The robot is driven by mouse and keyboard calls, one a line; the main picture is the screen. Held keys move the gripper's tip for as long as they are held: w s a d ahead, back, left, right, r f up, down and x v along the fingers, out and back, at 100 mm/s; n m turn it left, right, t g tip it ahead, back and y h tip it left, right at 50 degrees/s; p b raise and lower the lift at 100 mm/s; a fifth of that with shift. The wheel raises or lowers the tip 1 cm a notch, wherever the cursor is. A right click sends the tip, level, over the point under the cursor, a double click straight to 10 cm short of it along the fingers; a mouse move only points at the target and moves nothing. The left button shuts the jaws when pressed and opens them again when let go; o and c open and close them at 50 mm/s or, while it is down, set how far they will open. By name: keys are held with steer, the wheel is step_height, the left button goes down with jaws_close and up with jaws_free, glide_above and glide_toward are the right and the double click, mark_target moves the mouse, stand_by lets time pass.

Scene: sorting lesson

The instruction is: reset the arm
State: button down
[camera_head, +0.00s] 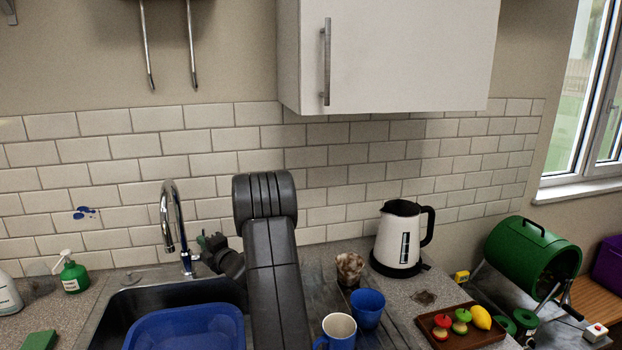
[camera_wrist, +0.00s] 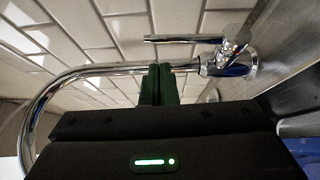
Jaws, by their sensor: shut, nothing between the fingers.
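My gripper (camera_head: 204,242) is at the end of my dark arm, beside the chrome tap (camera_head: 172,215) over the back of the sink. In the wrist view my gripper's two dark green fingers (camera_wrist: 159,84) are together with nothing between them. The tap's spout (camera_wrist: 105,70) runs across the wrist view just beyond the fingers; I cannot tell whether they touch it. My arm rises in front of the tiled wall and bends back down to the left.
A blue basin (camera_head: 190,328) sits in the sink. A green spray bottle (camera_head: 73,272) stands left. Right are blue cups (camera_head: 368,308), a white kettle (camera_head: 398,237), a wooden tray (camera_head: 462,338) and a green drum (camera_head: 533,257). A white cupboard (camera_head: 400,60) hangs above.

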steer(key=shift+w+f, duration=0.1)
steer(key=shift+w, duration=0.85)
